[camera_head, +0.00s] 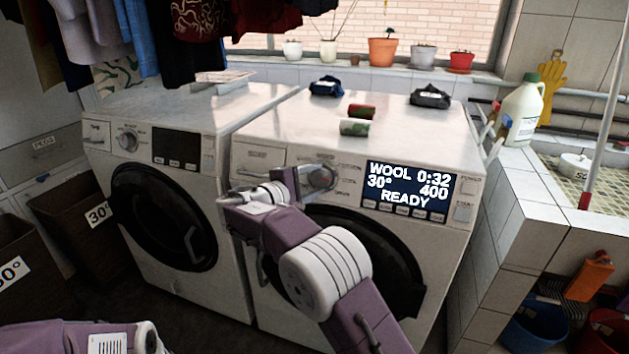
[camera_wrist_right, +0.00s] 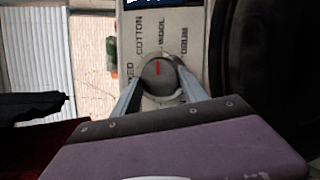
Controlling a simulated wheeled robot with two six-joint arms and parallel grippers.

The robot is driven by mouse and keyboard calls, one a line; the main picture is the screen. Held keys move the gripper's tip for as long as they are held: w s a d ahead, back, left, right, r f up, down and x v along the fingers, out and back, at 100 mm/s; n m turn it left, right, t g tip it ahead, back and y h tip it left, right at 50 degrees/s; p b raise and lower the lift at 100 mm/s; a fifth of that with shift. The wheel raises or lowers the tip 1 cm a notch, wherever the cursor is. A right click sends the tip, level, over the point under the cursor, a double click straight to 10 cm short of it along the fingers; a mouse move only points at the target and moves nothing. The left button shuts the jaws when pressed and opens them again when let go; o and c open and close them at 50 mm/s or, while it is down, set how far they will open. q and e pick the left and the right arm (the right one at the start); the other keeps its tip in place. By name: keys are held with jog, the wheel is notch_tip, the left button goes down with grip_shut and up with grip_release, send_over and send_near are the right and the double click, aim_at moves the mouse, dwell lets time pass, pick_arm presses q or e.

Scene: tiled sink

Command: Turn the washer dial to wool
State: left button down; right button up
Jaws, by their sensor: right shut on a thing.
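The right washer's round grey dial (camera_head: 322,177) is on its front panel, left of the lit display (camera_head: 408,190). The display reads WOOL 0:32, 30°, 400, READY. In the right wrist view the dial (camera_wrist_right: 160,73) has a red mark pointing up, close to the WOOL label, with COTTON to its left. My right gripper (camera_wrist_right: 160,84) is shut on the dial, one finger on each side. In the head view my right wrist covers part of the panel beside the dial. My left gripper is not in view; a piece of my left arm shows at the bottom left.
A second washer (camera_head: 180,160) stands to the left. Two small cans (camera_head: 355,128) and dark folded cloths (camera_head: 327,86) lie on the right washer's top. A white jug (camera_head: 523,112) stands on the tiled ledge at right. Brown bins (camera_head: 90,215) are at left.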

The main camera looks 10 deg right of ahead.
dwell(0.3)
jog(key=o, duration=1.4)
jog(key=shift+c, duration=0.2)
jog(key=p+v, duration=0.2)
jog(key=v, duration=0.7)
